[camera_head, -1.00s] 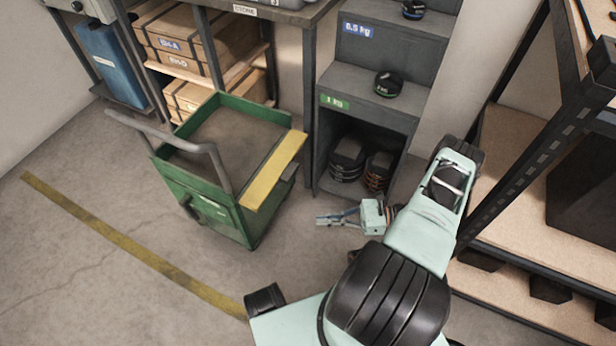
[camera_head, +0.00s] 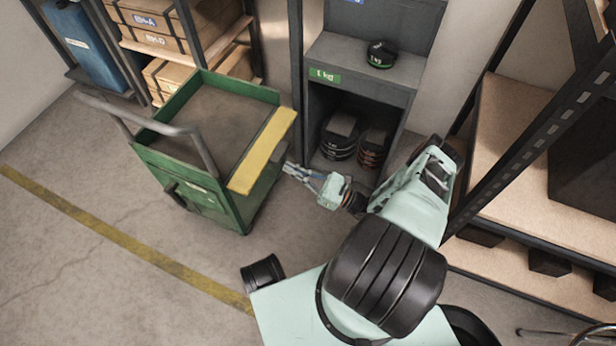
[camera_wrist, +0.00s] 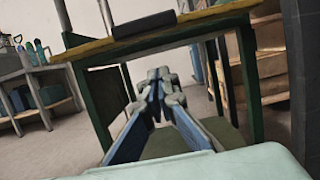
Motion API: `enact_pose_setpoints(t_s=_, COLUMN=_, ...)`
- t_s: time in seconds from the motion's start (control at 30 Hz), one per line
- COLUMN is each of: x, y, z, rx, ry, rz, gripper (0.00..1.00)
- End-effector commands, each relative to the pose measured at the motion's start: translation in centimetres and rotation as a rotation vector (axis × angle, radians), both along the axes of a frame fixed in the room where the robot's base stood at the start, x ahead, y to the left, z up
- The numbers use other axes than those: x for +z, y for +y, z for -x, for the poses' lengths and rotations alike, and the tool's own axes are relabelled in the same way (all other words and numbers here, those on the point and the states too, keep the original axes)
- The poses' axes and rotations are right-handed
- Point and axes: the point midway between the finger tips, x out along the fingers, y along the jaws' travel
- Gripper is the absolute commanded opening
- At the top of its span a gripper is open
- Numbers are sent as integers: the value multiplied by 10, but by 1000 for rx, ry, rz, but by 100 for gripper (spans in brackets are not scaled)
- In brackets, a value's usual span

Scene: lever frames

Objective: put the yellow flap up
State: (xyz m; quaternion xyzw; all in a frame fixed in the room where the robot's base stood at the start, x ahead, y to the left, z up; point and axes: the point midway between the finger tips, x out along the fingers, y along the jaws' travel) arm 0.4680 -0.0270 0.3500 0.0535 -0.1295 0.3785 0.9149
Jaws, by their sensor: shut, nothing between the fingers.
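The yellow flap (camera_head: 263,150) is a long flat strip along the right side of the green cart (camera_head: 190,198). It looks roughly level with the cart's top rim. In the wrist view a yellow edge of it (camera_wrist: 90,48) crosses the upper part of the picture. My gripper (camera_head: 289,168) is just right of the flap and points left toward the cart. In the wrist view my gripper's fingers (camera_wrist: 160,76) are together and empty, and appear below the yellow edge. Whether the tips touch the cart or flap I cannot tell.
A grey cabinet (camera_head: 358,75) with weights stands behind my gripper. Wooden boxes (camera_head: 160,50) fill a shelf behind the cart. A rack with wooden shelves (camera_head: 510,150) is close on the right of my arm. Open floor (camera_head: 110,250) lies left and in front.

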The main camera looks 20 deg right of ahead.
Motion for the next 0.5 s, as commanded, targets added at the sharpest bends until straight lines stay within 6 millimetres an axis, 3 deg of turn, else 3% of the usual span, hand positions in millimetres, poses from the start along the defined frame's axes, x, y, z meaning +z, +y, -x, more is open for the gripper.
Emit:
enact_pose_setpoints(t_s=0.2, x=26, y=0, z=0, rx=2, ry=0, rz=1, gripper=0)
enact_pose_setpoints(t_s=0.5, x=40, y=0, z=0, rx=1, ry=0, rz=2, gripper=0)
